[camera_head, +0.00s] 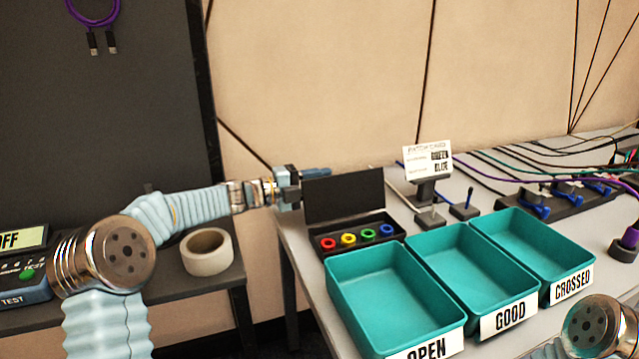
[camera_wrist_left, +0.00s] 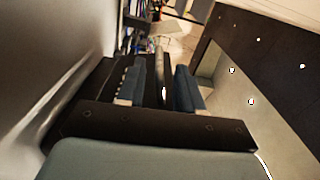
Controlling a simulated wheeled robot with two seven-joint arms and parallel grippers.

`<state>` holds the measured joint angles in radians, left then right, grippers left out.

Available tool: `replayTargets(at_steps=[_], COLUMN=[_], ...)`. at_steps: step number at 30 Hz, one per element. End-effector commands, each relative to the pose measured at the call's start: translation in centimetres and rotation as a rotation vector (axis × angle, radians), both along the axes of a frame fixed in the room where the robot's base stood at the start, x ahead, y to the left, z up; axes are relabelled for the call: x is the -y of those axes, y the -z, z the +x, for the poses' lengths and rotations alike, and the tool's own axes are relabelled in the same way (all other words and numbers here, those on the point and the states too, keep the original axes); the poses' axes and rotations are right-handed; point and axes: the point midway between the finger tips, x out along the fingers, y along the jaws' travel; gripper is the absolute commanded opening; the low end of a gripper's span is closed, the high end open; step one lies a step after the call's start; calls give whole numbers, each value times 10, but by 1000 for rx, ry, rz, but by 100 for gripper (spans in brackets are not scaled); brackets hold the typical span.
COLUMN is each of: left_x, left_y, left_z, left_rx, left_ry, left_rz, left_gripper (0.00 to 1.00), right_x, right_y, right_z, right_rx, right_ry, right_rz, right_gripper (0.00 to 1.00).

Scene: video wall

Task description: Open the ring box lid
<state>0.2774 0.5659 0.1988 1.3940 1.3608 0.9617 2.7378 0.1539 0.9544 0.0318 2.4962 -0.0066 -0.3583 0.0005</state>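The black ring box (camera_head: 387,225) stands on the right-hand table, behind the teal trays. Its lid (camera_head: 343,195) is raised, standing roughly upright at the back left of the box. My left gripper (camera_head: 302,184) is at the lid's left edge. In the left wrist view its two fingers (camera_wrist_left: 160,88) are apart, with a dark upright plate, seemingly the lid edge, between them. I cannot tell whether they touch it. My right gripper is out of view; only part of that arm shows.
Three teal trays labelled OPEN (camera_head: 385,290), GOOD (camera_head: 470,265) and CROSSED (camera_head: 540,243) fill the front of the table. A card stand (camera_head: 427,165) and cables lie behind. A tape roll (camera_head: 206,251) sits on the left table, beneath my left arm.

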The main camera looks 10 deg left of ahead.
Motion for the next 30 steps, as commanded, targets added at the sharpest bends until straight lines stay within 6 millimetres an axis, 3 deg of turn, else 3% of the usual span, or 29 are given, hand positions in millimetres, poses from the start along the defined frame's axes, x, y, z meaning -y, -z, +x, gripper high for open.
replayTargets(at_steps=[5, 18, 24, 30], left_x=[-15, -97, -113, -115], left_y=[0, 1, 1, 1], left_z=[-9, -64, -76, -77], left_rx=[1, -1, -1, -1], left_ry=[-3, -3, -1, 0], left_rz=[1, 1, 2, 0], left_gripper=[36, 36, 36, 36], right_x=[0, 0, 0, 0], right_y=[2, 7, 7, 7], right_z=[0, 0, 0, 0], right_rx=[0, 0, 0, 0], right_ry=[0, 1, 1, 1], right_rz=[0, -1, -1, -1], right_gripper=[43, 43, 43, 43])
